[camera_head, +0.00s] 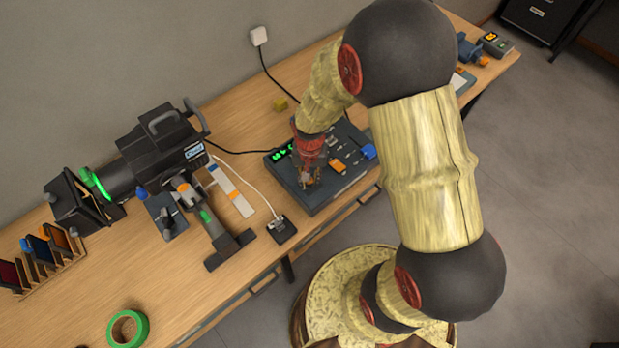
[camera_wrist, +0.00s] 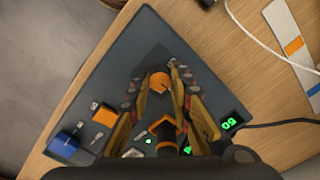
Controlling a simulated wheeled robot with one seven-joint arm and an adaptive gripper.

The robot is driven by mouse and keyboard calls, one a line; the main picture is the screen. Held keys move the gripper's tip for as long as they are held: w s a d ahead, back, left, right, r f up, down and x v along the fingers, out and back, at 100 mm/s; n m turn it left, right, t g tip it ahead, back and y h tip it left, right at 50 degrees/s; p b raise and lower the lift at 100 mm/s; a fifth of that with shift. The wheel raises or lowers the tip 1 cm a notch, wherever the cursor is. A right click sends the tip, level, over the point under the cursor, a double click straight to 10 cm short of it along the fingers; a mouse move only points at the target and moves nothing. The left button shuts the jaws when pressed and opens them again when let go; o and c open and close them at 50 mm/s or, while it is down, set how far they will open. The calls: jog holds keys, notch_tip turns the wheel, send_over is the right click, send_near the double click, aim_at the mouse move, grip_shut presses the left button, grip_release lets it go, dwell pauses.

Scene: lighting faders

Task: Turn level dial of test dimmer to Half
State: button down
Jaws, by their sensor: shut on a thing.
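A dark grey console (camera_head: 318,208) lies near the table's front edge, and it fills much of the wrist view (camera_wrist: 92,86). On it is a round orange dial (camera_wrist: 160,82) with a dark pointer line. My gripper (camera_wrist: 154,73) points down at the console, with its two fingers on either side of the dial and shut on it. In the head view my gripper (camera_head: 306,181) hides the dial. Green lit digits (camera_wrist: 231,124) show on the console, too small to read surely.
The console also carries an orange block (camera_wrist: 105,115), a blue block (camera_wrist: 64,148) and several small controls. Left of it stand a small black box (camera_head: 281,229) on a white cable and a large black lamp (camera_head: 150,160). A green tape roll (camera_head: 128,328) lies front left.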

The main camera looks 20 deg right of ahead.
dwell(0.4)
jog(key=c, duration=1.6)
grip_release()
notch_tip(320, 180, up, 12)
